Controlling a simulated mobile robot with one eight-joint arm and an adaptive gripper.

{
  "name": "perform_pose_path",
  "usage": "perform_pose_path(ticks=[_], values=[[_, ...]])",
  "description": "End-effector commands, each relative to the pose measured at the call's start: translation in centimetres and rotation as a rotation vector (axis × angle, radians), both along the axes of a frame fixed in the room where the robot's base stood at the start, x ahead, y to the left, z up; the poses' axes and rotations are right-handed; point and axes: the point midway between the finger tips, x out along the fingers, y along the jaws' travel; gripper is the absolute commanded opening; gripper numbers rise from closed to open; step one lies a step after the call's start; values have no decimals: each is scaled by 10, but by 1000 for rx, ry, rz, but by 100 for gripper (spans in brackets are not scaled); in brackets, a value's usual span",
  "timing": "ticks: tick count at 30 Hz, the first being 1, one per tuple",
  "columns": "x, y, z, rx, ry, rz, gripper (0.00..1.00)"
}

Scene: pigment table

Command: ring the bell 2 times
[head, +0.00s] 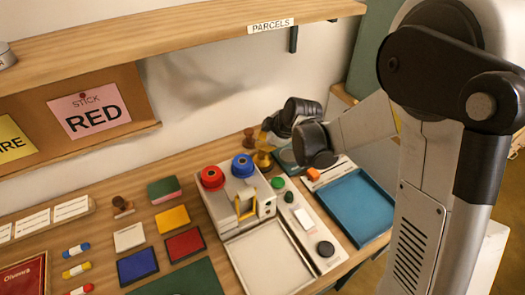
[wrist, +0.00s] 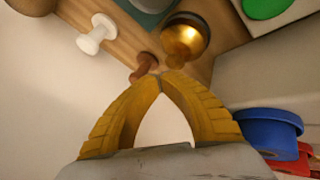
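The bell is a brass dome, seen in the wrist view (wrist: 186,38) just beyond my fingertips and slightly right of them. In the head view the bell (head: 263,160) stands at the back of the table near the wall, partly covered by my gripper. My gripper (wrist: 160,76) has yellow fingers, and their tips meet with nothing visible between them. In the head view my gripper (head: 266,140) is above or right beside the bell. I cannot tell whether the tips touch it.
A wooden-handled stamp (wrist: 145,66) is close to the fingertips, left of the bell. A white peg (wrist: 97,33) is farther left. A box with a red knob (head: 212,177) and blue knob (head: 242,165) stands nearby. A green button (head: 277,183) and blue tray (head: 355,205) lie to the right.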

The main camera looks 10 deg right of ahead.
Motion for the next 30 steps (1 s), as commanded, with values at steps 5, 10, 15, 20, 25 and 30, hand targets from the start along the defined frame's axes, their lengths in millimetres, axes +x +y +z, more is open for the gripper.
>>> perform_pose_path(ticks=[5,10,15,20,25,30], values=[[0,0,0,0,0,0,0],[0,0,-1,0,0,0,0],[0,0,-7,0,0,0,0],[0,0,-9,0,0,0,0],[0,0,-9,0,0,0,0],[0,0,-9,0,0,0,0]])
